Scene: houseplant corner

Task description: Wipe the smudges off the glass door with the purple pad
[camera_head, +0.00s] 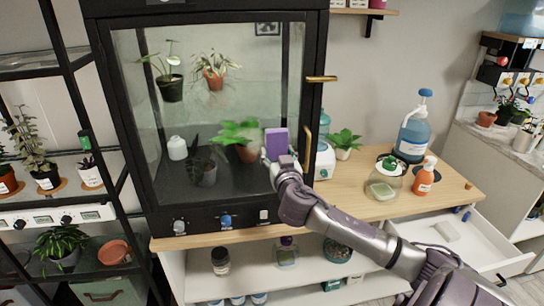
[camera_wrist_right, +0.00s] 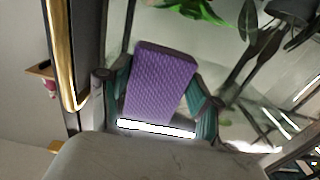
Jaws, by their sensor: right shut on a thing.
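The glass door (camera_head: 220,60) of the black cabinet stands upright in the middle of the head view, with plants behind it. My right gripper (camera_head: 277,155) is shut on the purple pad (camera_head: 276,142). The pad is upright in front of the lower right part of the glass. In the right wrist view the textured pad (camera_wrist_right: 160,80) sits between the two teal fingers. I cannot tell whether it touches the glass. My left gripper is not in view.
A gold handle (camera_head: 322,79) and a vertical gold bar are at the door's right edge, close to my right gripper. A blue spray bottle (camera_head: 412,128), an orange bottle (camera_head: 424,176) and a glass jar (camera_head: 383,180) stand on the wooden counter. An open drawer (camera_head: 450,240) juts out below.

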